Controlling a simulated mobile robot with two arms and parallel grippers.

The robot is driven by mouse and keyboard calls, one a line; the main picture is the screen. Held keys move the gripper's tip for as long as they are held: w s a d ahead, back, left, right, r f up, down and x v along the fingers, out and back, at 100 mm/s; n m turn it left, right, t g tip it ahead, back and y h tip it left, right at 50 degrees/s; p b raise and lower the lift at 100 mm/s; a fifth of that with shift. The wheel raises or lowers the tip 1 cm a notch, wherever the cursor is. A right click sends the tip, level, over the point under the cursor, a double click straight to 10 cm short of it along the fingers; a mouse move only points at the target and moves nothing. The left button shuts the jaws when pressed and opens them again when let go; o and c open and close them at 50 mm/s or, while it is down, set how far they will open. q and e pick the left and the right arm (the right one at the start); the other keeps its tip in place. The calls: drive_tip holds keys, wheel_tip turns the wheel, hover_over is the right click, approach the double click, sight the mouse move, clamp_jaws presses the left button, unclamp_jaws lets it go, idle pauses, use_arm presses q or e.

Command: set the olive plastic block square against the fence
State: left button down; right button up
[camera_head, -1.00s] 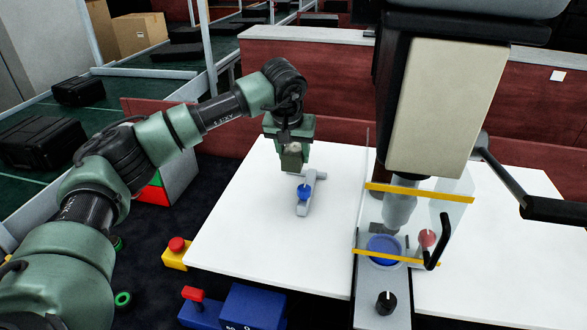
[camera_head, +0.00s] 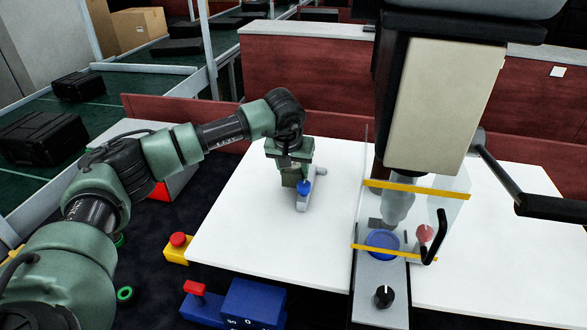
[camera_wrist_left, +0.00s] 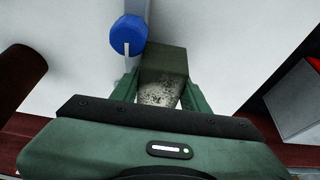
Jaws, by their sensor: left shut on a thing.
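My left gripper (camera_head: 291,166) is shut on the olive block (camera_head: 289,179), low over the white table. In the left wrist view, the block (camera_wrist_left: 166,60) sits between the green fingers, with a pale speckled patch below its olive face. The grey fence (camera_head: 303,203) with a blue knob (camera_head: 304,188) lies on the table, just right of the block in the head view. In the wrist view the blue knob (camera_wrist_left: 128,35) is close beside the block's upper left. I cannot tell whether block and fence touch. My right gripper is not in view.
A press with a clear guard (camera_head: 440,215) and a blue dish (camera_head: 382,245) stands right of the fence. A red button on a yellow box (camera_head: 178,248) and a blue box (camera_head: 252,305) are at the front. The white table (camera_head: 235,225) is clear left of the fence.

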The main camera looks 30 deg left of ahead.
use_arm(q)
drive_tip(key=shift+f, duration=0.35)
drive_tip(key=c, duration=0.7)
unclamp_jaws()
drive_tip(key=shift+s, duration=0.15)
drive_tip(key=shift+r, duration=0.3)
drive_tip(key=shift+r+p, duration=0.5)
drive_tip(key=shift+p, duration=0.05)
drive_tip(key=b+v, duration=0.3)
drive_tip(key=v, duration=0.8)
drive_tip(key=shift+r, duration=0.35)
